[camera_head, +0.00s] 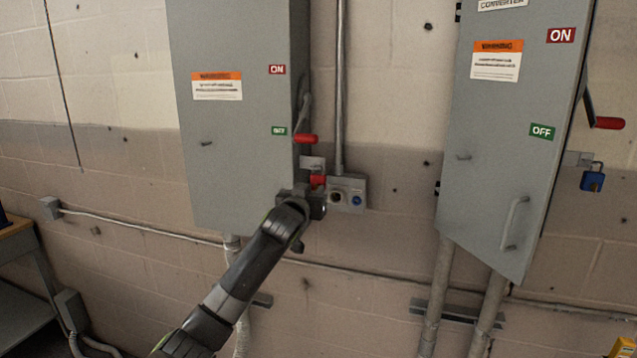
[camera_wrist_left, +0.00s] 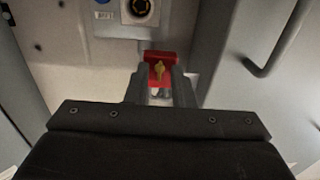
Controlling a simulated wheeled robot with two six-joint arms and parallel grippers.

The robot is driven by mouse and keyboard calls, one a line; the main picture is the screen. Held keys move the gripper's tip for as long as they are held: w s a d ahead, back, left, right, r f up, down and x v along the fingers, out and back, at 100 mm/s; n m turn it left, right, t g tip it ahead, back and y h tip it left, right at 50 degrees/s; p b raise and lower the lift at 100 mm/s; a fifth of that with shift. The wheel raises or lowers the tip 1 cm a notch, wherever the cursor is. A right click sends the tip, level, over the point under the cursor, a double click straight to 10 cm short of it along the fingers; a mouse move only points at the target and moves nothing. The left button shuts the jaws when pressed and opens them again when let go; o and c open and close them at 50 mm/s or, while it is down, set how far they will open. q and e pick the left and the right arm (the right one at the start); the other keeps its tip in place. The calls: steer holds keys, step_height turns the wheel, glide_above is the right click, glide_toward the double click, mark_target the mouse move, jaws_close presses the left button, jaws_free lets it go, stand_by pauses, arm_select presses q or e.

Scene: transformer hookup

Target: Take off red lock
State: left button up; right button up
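The red lock (camera_head: 318,181) hangs at the right side of the left grey cabinet (camera_head: 235,140), below that cabinet's red-tipped handle (camera_head: 305,138). In the left wrist view the red lock (camera_wrist_left: 153,57) has a brass key (camera_wrist_left: 159,69) in its face. My left gripper (camera_head: 314,192) is at the lock; in the wrist view its two fingers (camera_wrist_left: 160,84) lie close along both sides of the red body with no clear gap. The fingers look shut on it. A small metal plate (camera_head: 312,163) is just above the lock. My right gripper is out of view.
A grey box (camera_head: 347,193) with a dark round socket and a blue button is just right of the lock. A conduit (camera_head: 339,90) rises above it. The right cabinet (camera_head: 500,150) carries a blue lock (camera_head: 592,181).

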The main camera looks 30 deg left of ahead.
arm_select(q)
jaws_close()
steer(key=shift+r+m+p, duration=0.15)
steer(key=shift+m+p, duration=0.45)
steer(key=shift+m, duration=0.1)
steer(key=m+p, duration=0.4)
steer(key=m, duration=0.1)
steer(key=shift+m, duration=0.3)
steer(key=shift+c, duration=2)
jaws_free()
